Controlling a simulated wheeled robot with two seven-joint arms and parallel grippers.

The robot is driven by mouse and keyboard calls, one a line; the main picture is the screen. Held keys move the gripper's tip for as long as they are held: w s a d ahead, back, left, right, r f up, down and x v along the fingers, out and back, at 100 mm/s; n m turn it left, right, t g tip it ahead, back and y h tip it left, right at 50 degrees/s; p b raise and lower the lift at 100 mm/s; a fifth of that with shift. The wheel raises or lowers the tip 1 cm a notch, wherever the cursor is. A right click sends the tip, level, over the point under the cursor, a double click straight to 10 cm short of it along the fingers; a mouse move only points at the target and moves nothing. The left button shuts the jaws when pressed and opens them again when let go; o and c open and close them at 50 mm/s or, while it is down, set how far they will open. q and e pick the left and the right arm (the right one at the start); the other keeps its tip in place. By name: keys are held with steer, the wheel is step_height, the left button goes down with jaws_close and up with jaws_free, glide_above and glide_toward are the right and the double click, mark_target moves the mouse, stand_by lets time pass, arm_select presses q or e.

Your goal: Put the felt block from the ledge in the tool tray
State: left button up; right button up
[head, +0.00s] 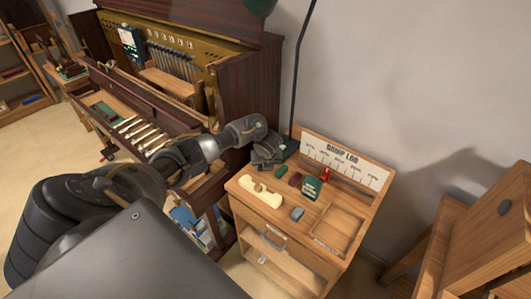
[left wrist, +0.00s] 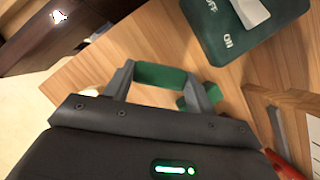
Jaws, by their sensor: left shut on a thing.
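My left gripper (head: 272,158) is over the back left corner of the small wooden cabinet's top. In the left wrist view, its two fingers (left wrist: 162,80) are shut on a green felt block (left wrist: 160,74), which spans the gap between them. In the head view I cannot make out the held block behind the gripper. A shallow wooden tray (head: 337,229), which looks like the tool tray, is at the right of the cabinet top, and its floor looks empty. My right gripper is in neither view.
The cabinet top (head: 268,215) also holds a cream block (head: 261,193), a grey block (head: 297,214), small green (head: 281,171) and dark red (head: 295,179) pieces, and a dark green switch box (head: 311,188). A sign board (head: 345,160) stands behind; the open piano (head: 150,100) is left.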

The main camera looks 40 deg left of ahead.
arm_select(q)
step_height(320, 180, up, 2)
steer(key=shift+r, duration=0.25)
steer(key=s+d+r+p, duration=0.8)
steer(key=s+r+p, duration=0.1)
steer(key=s+p, duration=0.2)
steer(key=shift+s+r, duration=0.35)
